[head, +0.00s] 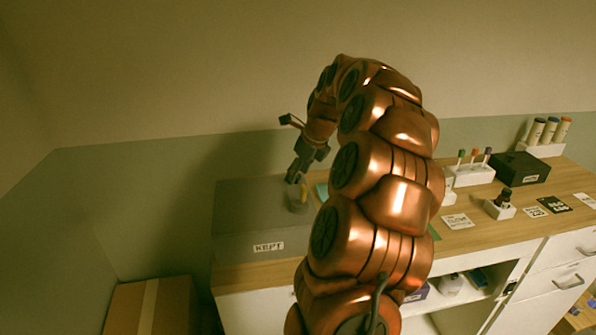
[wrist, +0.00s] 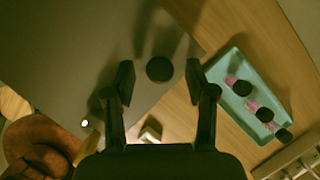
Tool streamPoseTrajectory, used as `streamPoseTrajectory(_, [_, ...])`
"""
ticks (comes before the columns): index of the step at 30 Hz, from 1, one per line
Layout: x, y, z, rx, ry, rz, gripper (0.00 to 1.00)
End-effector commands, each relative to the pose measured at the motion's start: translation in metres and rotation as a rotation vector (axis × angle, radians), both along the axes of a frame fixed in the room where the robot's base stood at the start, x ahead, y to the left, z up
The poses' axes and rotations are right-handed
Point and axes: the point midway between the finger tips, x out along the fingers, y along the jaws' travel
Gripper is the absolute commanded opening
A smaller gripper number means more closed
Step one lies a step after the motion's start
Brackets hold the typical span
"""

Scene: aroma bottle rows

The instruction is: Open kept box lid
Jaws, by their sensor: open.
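The grey kept box (head: 235,243) stands on the left end of the wooden counter, with a white "KEPT" label (head: 268,247) on its front. Its flat grey lid (head: 240,200) lies on top and looks closed. In the wrist view the lid (wrist: 75,50) fills the upper left, with a dark round knob (wrist: 159,68) near its edge. My gripper (wrist: 159,83) is open, one finger on each side of the knob in the picture. I cannot tell whether the fingers touch it. In the head view my gripper (head: 299,178) points down over the box's right part, and my arm hides its right end.
A teal tray (wrist: 221,74) with several dark-capped bottles (wrist: 242,88) stands beside the box. Further right are a black box (head: 520,169), a white rack (head: 470,176) and a small stand (head: 498,210). A cardboard carton (head: 180,305) stands below, left of the counter.

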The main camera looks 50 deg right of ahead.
Motion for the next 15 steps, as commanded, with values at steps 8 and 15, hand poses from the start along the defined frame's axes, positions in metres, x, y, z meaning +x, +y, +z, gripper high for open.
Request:
streamPoseTrajectory(8, [0.0000, 0.0000, 0.0001, 0.000, 0.000, 0.000, 0.32])
streamPoseTrajectory(15, [0.0000, 0.0000, 0.0001, 0.000, 0.000, 0.000, 0.07])
